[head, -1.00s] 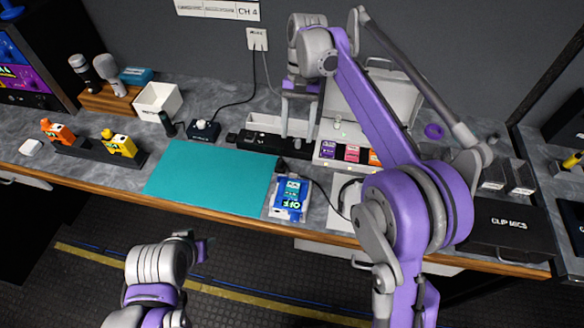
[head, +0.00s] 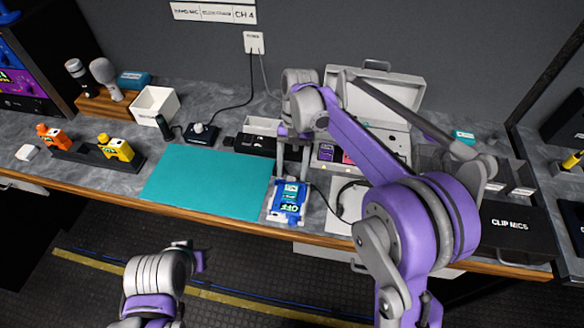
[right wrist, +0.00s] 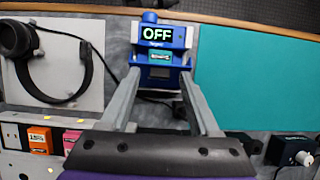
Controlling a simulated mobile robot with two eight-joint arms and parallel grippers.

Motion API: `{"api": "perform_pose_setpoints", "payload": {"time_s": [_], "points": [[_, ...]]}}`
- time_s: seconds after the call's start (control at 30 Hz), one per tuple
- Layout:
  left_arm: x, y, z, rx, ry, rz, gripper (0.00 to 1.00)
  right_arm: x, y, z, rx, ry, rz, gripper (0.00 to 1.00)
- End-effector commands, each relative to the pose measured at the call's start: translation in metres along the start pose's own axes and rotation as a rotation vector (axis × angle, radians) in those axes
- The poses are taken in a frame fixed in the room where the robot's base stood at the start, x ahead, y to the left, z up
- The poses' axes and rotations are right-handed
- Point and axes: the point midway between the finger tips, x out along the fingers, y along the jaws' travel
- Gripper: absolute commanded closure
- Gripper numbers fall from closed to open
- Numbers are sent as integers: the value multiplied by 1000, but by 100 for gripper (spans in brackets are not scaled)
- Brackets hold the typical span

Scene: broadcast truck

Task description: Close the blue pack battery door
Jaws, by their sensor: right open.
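The blue pack (head: 288,201) sits in a white holder at the front of the counter, right of the teal mat. Its screen reads OFF. In the right wrist view the pack (right wrist: 175,57) lies straight ahead, with a small teal label and a grey panel below the screen. I cannot clearly make out the battery door or its angle. My right gripper (head: 291,175) is open and empty just above the pack's far end. In the right wrist view its fingertips (right wrist: 160,77) are at either side of the pack's lower part. My left gripper (head: 202,256) is low, in front of the counter; its jaws are unclear.
The teal mat (head: 205,182) is bare. Headphones (right wrist: 50,60) lie on a pale pad beside the pack. An open grey case (head: 375,90) with colored packs stands behind. Orange (head: 55,134) and yellow (head: 116,147) packs stand at left. A cable runs from near the pack.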

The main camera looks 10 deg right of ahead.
Motion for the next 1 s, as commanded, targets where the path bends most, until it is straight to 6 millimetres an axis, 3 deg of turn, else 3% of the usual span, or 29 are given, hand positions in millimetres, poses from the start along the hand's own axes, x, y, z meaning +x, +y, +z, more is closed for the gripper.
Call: {"api": "perform_pose_setpoints", "payload": {"time_s": [0.17, 0.5, 1.0], "points": [[0, 0, 0, 0, 0, 0, 51, 0, 0, 0, 0, 0, 0, 41], [0, 0, 0, 0, 0, 0, 51, 0, 0, 0, 0, 0, 0, 100], [2, 0, 3, 0, -3, 0, 51, 4, 0, 7, 0, 85, 1, 100]]}}
